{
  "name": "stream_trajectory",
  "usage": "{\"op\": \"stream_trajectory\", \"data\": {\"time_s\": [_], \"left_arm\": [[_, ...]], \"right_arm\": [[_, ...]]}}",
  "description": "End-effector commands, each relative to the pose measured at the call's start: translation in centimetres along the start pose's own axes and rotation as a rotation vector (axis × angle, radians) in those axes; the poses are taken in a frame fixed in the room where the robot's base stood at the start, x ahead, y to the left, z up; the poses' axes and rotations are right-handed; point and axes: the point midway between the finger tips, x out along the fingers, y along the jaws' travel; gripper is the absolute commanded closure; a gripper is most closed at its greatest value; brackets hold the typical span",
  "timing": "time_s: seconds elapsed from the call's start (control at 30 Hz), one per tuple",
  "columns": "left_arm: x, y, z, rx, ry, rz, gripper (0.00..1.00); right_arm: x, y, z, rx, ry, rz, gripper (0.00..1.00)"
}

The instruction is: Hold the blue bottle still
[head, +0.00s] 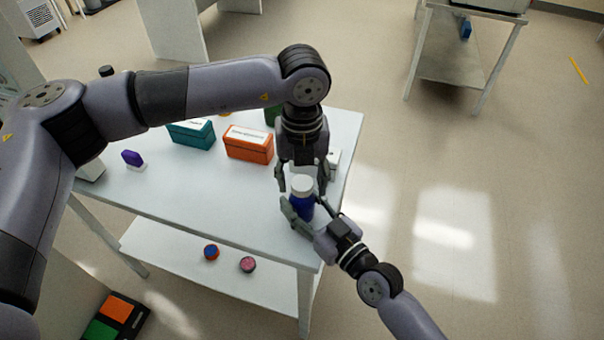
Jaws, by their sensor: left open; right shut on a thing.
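The blue bottle (302,206) with a white cap (302,184) stands upright near the right front corner of the white table (180,205). My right gripper (301,212) comes in from the lower right and is shut on the bottle's blue body. My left gripper (301,184) points down from above, with its fingers open on either side of the white cap. I cannot tell whether its fingers touch the cap.
An orange box (248,146), a teal box (191,133) and a purple item (132,158) stand on the table. A green object (271,115) and a small white item (333,160) are partly hidden behind my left arm. Two round items lie on the lower shelf (180,256).

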Motion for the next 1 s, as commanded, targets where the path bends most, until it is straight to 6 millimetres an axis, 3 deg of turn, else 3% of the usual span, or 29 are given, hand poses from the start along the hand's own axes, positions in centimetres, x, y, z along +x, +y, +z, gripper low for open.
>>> {"op": "stream_trajectory", "data": {"time_s": [0.8, 1.0], "left_arm": [[-0.05, -0.01, 0.01, 0.0, -0.001, 0.0, 0.99], [-0.04, -0.01, 0.01, 0.115, 0.0, 0.0, 1.0]], "right_arm": [[-0.01, -0.01, 0.03, 0.0, -0.001, 0.0, 1.0], [-0.01, -0.01, 0.03, 0.0, -0.001, 0.0, 1.0]]}}
